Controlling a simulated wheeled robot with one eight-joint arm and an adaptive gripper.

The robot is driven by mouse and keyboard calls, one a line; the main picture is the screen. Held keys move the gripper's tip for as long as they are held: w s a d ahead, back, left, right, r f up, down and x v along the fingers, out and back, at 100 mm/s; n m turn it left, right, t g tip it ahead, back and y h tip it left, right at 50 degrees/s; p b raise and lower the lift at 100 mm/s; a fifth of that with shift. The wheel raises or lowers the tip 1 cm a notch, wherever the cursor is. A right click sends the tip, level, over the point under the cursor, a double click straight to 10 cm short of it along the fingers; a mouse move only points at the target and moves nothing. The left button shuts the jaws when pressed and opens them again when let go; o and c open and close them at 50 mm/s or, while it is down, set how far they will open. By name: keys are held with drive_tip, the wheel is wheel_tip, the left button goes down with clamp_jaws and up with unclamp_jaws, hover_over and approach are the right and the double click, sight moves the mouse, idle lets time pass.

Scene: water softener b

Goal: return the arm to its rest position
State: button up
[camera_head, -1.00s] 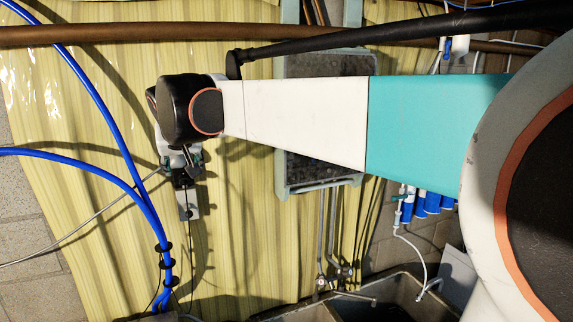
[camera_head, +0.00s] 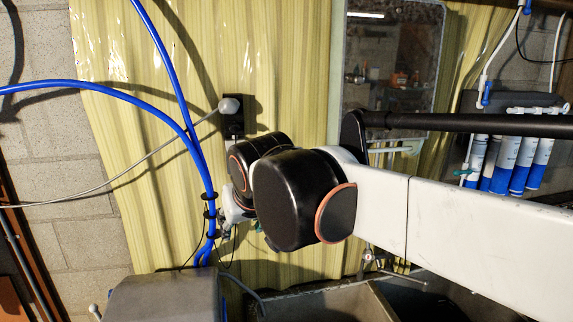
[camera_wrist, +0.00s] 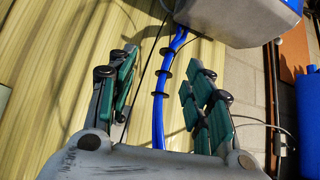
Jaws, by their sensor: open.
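My arm reaches in from the right in the head view, its black wrist joints near the middle. My gripper (camera_wrist: 163,82) is open and empty in the wrist view, with its green-padded fingers spread at left and right. Blue hoses (camera_wrist: 160,95) bound with black clips show between and beyond the fingers; I cannot tell how far beyond. In the head view the gripper is mostly hidden behind the wrist joints, close to the blue hoses (camera_head: 190,140). A black wall outlet (camera_head: 233,128) with a white plug (camera_head: 229,105) is above the wrist, apart from it.
A grey box (camera_head: 165,298) stands at the lower left, near the hoses. It also shows at the top of the wrist view (camera_wrist: 235,15). A sink (camera_head: 330,303) lies below the arm. A mirror (camera_head: 392,50) and blue-and-white filter cylinders (camera_head: 505,165) are on the right.

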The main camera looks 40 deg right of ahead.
drive_tip(key=s+a+f+b, duration=0.1)
drive_tip(key=s+f+b, duration=0.2)
drive_tip(key=f, duration=0.5)
drive_tip(key=s+a+f+n+y+b, duration=0.1)
drive_tip(key=s+a+f+b, duration=0.1)
drive_tip(key=s+f, duration=0.3)
drive_tip(key=s+a+f+n+g+b, duration=0.1)
drive_tip(key=s+f+b, duration=0.4)
drive_tip(key=f, duration=0.6)
drive_tip(key=shift+a+f+y, duration=0.15)
drive_tip(key=shift+a+y, duration=0.25)
drive_tip(key=shift+a, duration=0.2)
